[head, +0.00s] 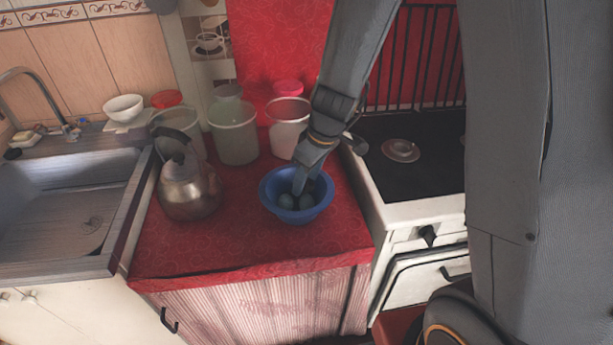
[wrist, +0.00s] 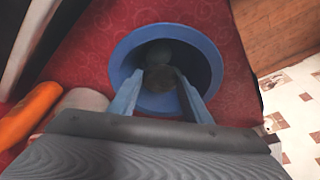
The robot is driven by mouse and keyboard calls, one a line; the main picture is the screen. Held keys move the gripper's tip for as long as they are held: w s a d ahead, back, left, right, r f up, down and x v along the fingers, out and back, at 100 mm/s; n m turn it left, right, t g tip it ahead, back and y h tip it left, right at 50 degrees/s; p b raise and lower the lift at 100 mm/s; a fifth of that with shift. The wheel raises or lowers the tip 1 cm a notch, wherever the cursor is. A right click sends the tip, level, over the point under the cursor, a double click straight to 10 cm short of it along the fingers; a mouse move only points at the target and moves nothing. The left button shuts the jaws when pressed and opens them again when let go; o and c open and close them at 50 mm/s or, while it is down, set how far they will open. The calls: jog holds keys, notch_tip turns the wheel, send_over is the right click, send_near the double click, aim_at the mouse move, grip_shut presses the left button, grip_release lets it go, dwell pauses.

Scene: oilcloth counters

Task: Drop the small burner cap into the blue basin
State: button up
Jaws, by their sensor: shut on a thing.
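The blue basin (head: 298,217) stands upright on the red counter; in the wrist view its rim (wrist: 117,62) surrounds the area below my fingers. My gripper (head: 303,190) points down into the basin. In the wrist view its two blue-grey fingers (wrist: 160,82) are shut on a dark round piece, apparently the small burner cap (wrist: 162,86), over the basin's opening. A grey rounded thing (wrist: 160,55) shows beyond it inside the basin. In the head view two greyish round shapes show in the basin; I cannot tell which is the cap.
A metal kettle (head: 188,190) stands left of the basin. Translucent tubs (head: 235,138) and a pink-lidded jar (head: 287,135) stand behind it. The stove (head: 415,175), with a round burner piece (head: 400,150), is to the right; the sink (head: 75,205) is far left. The counter front is clear.

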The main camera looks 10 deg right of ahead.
jog(key=o, duration=1.1)
jog(key=v, duration=0.8)
jog(key=shift+f, duration=0.1)
jog(key=s+d+m+h, duration=0.1)
jog(key=s+d+m, duration=0.3)
jog(key=s, duration=0.2)
jog(key=s+d+m+g+h, duration=0.1)
jog(key=s+d+m, duration=0.3)
jog(key=s, duration=0.3)
jog(key=shift+d+m, duration=0.2)
jog(key=shift+m, duration=0.3)
